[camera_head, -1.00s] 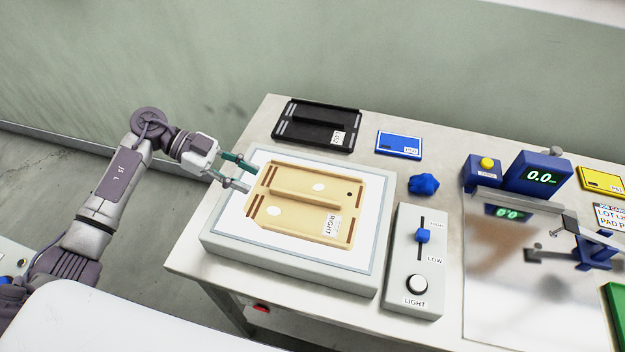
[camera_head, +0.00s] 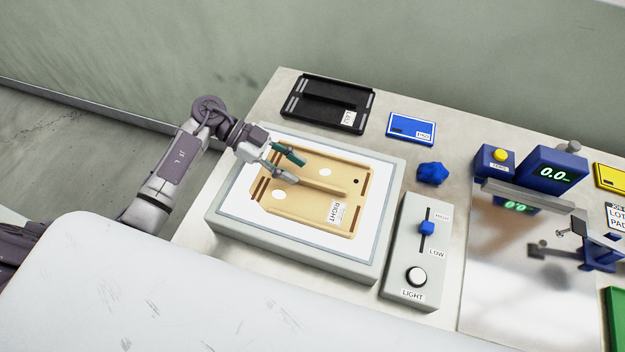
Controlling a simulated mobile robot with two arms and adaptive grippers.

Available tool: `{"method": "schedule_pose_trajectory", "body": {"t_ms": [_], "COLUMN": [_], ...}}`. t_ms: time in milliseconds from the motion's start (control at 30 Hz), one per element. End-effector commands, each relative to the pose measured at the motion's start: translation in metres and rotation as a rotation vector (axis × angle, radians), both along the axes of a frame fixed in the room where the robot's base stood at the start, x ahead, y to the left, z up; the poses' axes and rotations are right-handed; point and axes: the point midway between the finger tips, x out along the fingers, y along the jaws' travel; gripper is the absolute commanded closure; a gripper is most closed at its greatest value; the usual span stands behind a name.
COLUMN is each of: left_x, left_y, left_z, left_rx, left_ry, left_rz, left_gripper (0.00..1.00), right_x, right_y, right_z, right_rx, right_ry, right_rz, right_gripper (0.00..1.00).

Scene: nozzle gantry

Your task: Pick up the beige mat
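The beige mat (camera_head: 312,212) lies flat on the white top of the light box (camera_head: 235,222) in the camera_head view. It has a raised ridge (camera_head: 325,182) along its middle, slots at its ends, white dots and a label reading "RIGHT". My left gripper (camera_head: 300,171) is over the mat's far-left end, its two fingers apart with the end of the ridge between them. Whether the fingers touch the ridge I cannot tell. The gripper covers part of the mat's left end. My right gripper is not in view.
A black mat (camera_head: 325,103) lies at the back, with a blue card (camera_head: 411,128) and a blue lump (camera_head: 432,173) right of it. A control box (camera_head: 415,255) with slider and button stands right of the light box. Farther right is a blue display unit (camera_head: 550,172).

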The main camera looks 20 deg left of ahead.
Motion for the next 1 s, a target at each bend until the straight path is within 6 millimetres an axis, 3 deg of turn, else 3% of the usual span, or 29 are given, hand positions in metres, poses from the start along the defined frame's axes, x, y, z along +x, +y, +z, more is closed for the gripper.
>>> {"method": "schedule_pose_trajectory", "body": {"t_ms": [100,200,533,800,1000], "left_x": [-0.006,-0.006,-0.007,-0.006,-0.006], "left_y": [-0.019,-0.03,-0.037,-0.037,-0.037], "left_z": [-0.002,-0.011,-0.018,-0.018,-0.018], "left_rx": [-0.007,-0.005,-0.001,-0.001,-0.001], "left_ry": [0.003,0.002,0.0,0.0,0.0], "left_rz": [0.001,0.0,0.0,0.0,0.0], "left_gripper": [0.6,0.6,0.6,1.0,1.0], "right_x": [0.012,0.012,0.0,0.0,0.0], "right_y": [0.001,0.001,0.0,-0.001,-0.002], "right_z": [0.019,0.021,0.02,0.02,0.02], "right_rx": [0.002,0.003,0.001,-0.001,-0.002], "right_ry": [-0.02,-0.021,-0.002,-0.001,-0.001], "right_rz": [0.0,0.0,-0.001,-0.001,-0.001], "right_gripper": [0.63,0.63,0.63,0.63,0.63]}}
